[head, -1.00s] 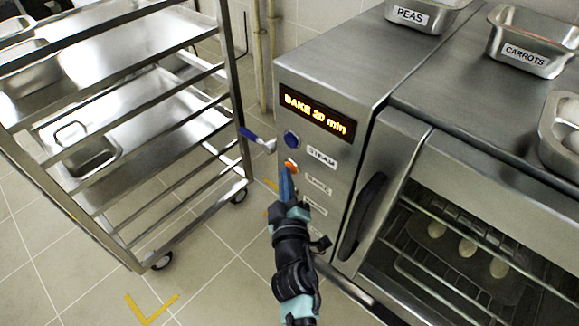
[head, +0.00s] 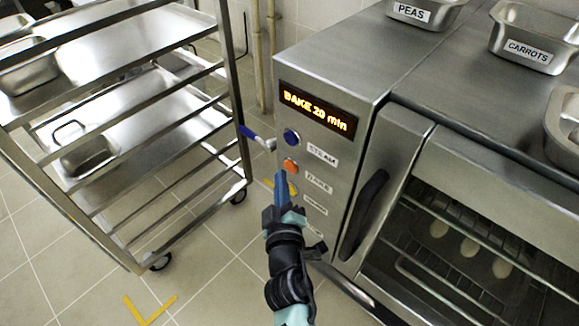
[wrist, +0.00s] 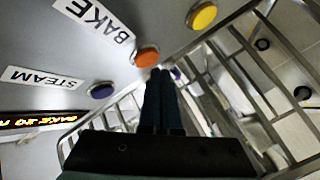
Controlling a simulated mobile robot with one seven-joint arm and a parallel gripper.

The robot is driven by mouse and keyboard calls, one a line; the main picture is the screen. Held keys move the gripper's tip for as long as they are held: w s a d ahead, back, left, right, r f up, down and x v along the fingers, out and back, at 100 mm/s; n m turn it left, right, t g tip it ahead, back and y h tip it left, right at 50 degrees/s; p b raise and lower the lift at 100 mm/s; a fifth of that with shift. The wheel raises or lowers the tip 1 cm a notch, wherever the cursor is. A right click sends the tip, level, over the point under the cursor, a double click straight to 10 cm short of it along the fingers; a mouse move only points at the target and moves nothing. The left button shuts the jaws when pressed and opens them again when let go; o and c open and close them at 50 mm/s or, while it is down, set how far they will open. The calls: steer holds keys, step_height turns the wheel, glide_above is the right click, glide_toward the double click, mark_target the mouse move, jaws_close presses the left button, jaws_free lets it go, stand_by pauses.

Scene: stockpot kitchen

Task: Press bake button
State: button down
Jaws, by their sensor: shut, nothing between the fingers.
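The orange bake button (head: 291,166) is on the oven's front panel, beside the BAKE label (head: 318,184). The orange button (wrist: 146,57) also shows in the wrist view, with the BAKE label (wrist: 95,20) beside it. My gripper (head: 281,175) is shut and empty, its blue fingertips just below and left of the orange button in the head view. In the wrist view the fingertips (wrist: 160,74) end close by the button's edge; they look slightly apart from it. The display (head: 317,112) reads "BAKE 20 min".
A blue steam button (head: 291,138) sits above the orange one and a yellow button (head: 292,188) below. The oven door handle (head: 364,215) is to the right. A wheeled metal rack (head: 232,110) stands at left. Pans labelled PEAS (head: 412,14) and CARROTS (head: 526,48) are on top.

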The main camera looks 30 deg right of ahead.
steer(key=shift+a, duration=0.1)
steer(key=a+b, duration=0.1)
steer(key=s+a+b, duration=0.1)
steer(key=a, duration=0.1)
steer(key=a+b, duration=0.1)
steer(key=shift+s+a+b, duration=0.25)
steer(key=shift+s+b, duration=0.05)
steer(key=shift+s, duration=0.05)
stand_by(0.6)
